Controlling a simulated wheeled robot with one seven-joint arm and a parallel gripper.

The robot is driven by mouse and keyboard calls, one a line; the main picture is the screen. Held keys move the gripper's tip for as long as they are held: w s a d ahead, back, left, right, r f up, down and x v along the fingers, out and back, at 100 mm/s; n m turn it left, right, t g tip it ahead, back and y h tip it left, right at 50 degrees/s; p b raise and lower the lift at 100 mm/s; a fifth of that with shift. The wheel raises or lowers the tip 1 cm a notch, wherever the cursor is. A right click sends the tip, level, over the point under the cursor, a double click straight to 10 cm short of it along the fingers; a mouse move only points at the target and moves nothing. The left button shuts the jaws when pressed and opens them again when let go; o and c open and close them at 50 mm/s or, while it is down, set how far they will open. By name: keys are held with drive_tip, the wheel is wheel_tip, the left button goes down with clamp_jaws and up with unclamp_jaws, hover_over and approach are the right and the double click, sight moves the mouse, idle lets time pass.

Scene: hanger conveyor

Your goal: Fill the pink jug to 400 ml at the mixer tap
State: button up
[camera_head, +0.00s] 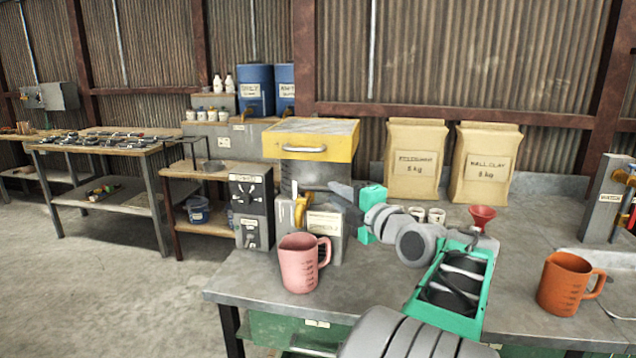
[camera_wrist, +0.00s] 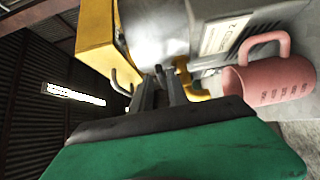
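The pink jug (camera_head: 299,265) stands upright on the near edge of the bench, in front of the mixer. It also shows at the right of the wrist view (camera_wrist: 272,82), with dark measuring marks on its side. The yellow mixer tap (camera_head: 301,208) is behind and above the jug; in the wrist view its yellow spout (camera_wrist: 197,91) points towards the jug's mouth. My gripper (camera_head: 335,190) reaches left to the tap, apart from the jug. Its two fingers (camera_wrist: 165,85) are close together beside the tap. Whether they hold anything is unclear. The liquid level is hidden.
The mixer has a yellow lid (camera_head: 312,137) with a handle. A grey control box (camera_head: 251,210) stands left of the jug. An orange jug (camera_head: 567,285), a red funnel (camera_head: 482,214) and paper sacks (camera_head: 416,160) are to the right. Bare bench lies right of the pink jug.

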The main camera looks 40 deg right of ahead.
sight(323, 187)
drive_tip(key=w, duration=0.5)
drive_tip(key=w+d+p, duration=0.1)
drive_tip(key=w, duration=0.1)
drive_tip(key=shift+w, duration=0.25)
clamp_jaws()
idle(1.0)
